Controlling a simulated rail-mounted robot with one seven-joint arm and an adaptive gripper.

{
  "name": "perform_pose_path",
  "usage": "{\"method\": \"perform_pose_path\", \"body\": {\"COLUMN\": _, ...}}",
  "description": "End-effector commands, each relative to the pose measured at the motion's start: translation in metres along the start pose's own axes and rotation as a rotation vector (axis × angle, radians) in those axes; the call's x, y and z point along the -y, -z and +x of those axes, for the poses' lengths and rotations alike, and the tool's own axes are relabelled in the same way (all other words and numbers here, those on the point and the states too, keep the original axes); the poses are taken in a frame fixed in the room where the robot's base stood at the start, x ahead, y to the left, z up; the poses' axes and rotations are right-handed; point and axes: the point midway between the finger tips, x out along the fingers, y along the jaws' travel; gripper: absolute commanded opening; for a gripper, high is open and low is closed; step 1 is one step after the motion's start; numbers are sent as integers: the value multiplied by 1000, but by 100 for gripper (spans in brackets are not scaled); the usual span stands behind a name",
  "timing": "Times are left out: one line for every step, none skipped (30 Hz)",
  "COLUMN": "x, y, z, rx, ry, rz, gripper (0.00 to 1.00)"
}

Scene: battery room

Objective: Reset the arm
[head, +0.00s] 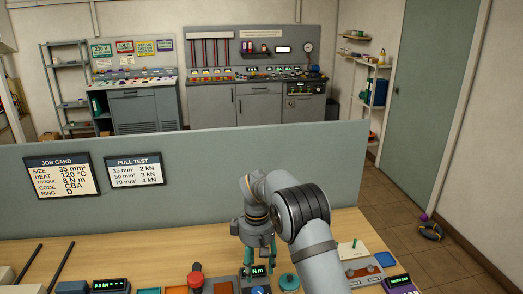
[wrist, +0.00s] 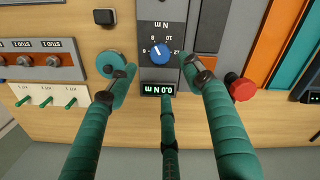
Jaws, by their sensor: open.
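My gripper (head: 258,255) hangs over the front of the wooden bench in the head view, its fingers above a small grey torque unit. In the wrist view its green fingers (wrist: 158,75) are spread apart with nothing between them. Below them is the torque unit, with a blue dial (wrist: 159,52) and a display (wrist: 159,89) reading 0.0 N m. I cannot tell from these views whether any finger touches the unit. My arm in the head view partly covers the bench.
A round teal knob (wrist: 110,64) and a red knob (wrist: 240,88) flank the unit. A grey divider (head: 220,170) carrying a job card (head: 62,177) and a pull test card (head: 135,170) stands behind the bench. Consoles and shelves are beyond it.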

Motion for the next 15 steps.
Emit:
{"method": "perform_pose_path", "body": {"x": 1, "y": -1, "z": 10, "rx": 5, "ry": 4, "rz": 1, "gripper": 50}}
{"method": "perform_pose_path", "body": {"x": 1, "y": -1, "z": 15, "rx": 4, "ry": 4, "rz": 1, "gripper": 50}}
{"method": "perform_pose_path", "body": {"x": 1, "y": -1, "z": 24, "rx": 5, "ry": 4, "rz": 0, "gripper": 50}}
{"method": "perform_pose_path", "body": {"x": 1, "y": -2, "z": 30, "rx": 6, "ry": 4, "rz": 0, "gripper": 50}}
{"method": "perform_pose_path", "body": {"x": 1, "y": -2, "z": 36, "rx": 6, "ry": 4, "rz": 1, "gripper": 50}}
{"method": "perform_pose_path", "body": {"x": 1, "y": -2, "z": 45, "rx": 5, "ry": 5, "rz": 1, "gripper": 50}}
{"method": "perform_pose_path", "body": {"x": 1, "y": -1, "z": 52, "rx": 5, "ry": 4, "rz": 0, "gripper": 50}}
{"method": "perform_pose_path", "body": {"x": 1, "y": -2, "z": 58, "rx": 5, "ry": 4, "rz": 0, "gripper": 50}}
{"method": "perform_pose_path", "body": {"x": 1, "y": -2, "z": 66, "rx": 6, "ry": 4, "rz": 1, "gripper": 50}}
{"method": "perform_pose_path", "body": {"x": 1, "y": -1, "z": 72, "rx": 4, "ry": 4, "rz": 1, "gripper": 50}}
{"method": "perform_pose_path", "body": {"x": 1, "y": -2, "z": 78, "rx": 5, "ry": 5, "rz": 2, "gripper": 50}}
{"method": "perform_pose_path", "body": {"x": 1, "y": -1, "z": 84, "rx": 4, "ry": 4, "rz": 1, "gripper": 50}}
{"method": "perform_pose_path", "body": {"x": 1, "y": -1, "z": 90, "rx": 4, "ry": 3, "rz": 1, "gripper": 50}}
{"method": "perform_pose_path", "body": {"x": 1, "y": -1, "z": 94, "rx": 4, "ry": 3, "rz": 1, "gripper": 50}}
{"method": "perform_pose_path", "body": {"x": 1, "y": -1, "z": 100, "rx": 3, "ry": 3, "rz": 1, "gripper": 50}}
